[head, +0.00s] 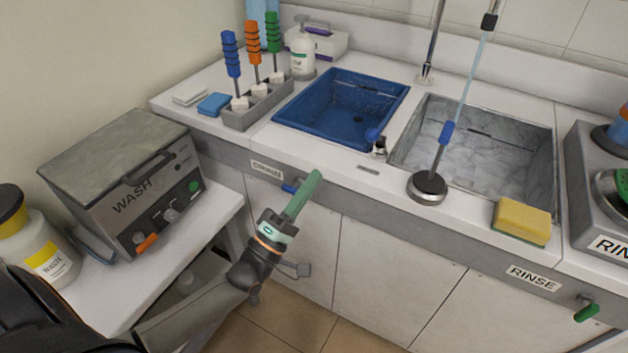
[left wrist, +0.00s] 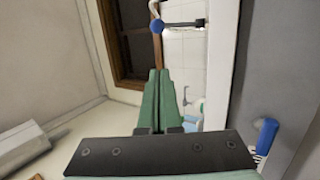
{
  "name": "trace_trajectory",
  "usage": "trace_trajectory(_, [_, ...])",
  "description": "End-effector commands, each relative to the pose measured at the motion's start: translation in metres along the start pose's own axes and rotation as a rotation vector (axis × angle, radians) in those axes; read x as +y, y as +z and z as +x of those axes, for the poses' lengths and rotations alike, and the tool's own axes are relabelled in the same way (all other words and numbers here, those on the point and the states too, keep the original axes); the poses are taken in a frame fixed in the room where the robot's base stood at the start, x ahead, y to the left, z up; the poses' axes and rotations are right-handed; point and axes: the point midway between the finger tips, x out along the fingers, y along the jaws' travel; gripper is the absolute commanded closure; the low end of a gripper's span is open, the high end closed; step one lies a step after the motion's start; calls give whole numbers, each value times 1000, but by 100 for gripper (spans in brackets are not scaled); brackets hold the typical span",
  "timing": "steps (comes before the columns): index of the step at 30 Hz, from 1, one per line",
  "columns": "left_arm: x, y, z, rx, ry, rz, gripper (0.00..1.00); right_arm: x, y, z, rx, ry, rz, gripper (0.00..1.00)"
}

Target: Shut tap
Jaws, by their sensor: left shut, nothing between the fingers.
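My left gripper (head: 316,174) is shut and empty, its green fingers pointing up at the counter's front panel. A blue lever (head: 289,188) sticks out of the panel, just left of the fingers and partly hidden by them. In the left wrist view my shut fingers (left wrist: 158,82) are centred, and a blue lever (left wrist: 265,136) is at the right edge, apart from them. A small metal tap with a blue ball knob (head: 373,134) stands at the blue basin's front right corner; a blue ball (left wrist: 157,26) also shows at the top of the left wrist view. A green lever (head: 587,313) is below the RINSE label. My right gripper is not in view.
The blue basin (head: 302,105) and grey sink (head: 545,200) are set in the counter. A hose-fed round head (head: 428,189) and yellow sponge (head: 522,221) lie in front of the sink. The WASH machine (head: 120,180) stands left. The floor below my gripper is free.

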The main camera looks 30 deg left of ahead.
Motion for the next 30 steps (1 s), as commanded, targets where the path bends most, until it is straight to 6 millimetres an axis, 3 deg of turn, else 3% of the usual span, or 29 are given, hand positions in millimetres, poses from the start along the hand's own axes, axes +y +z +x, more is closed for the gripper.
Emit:
trace_trajectory(6, [3, 0, 51, 1, 5, -1, 100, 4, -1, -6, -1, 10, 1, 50])
trace_trajectory(10, [2, 1, 75, 1, 3, -2, 100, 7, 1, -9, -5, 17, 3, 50])
trace_trajectory(12, [1, 12, 82, 2, 1, -4, 100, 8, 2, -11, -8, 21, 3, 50])
trace_trajectory(19, [0, 27, 96, 0, -1, -1, 100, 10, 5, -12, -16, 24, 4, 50])
trace_trajectory(30, [0, 29, 97, 0, -1, 0, 100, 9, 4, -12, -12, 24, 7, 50])
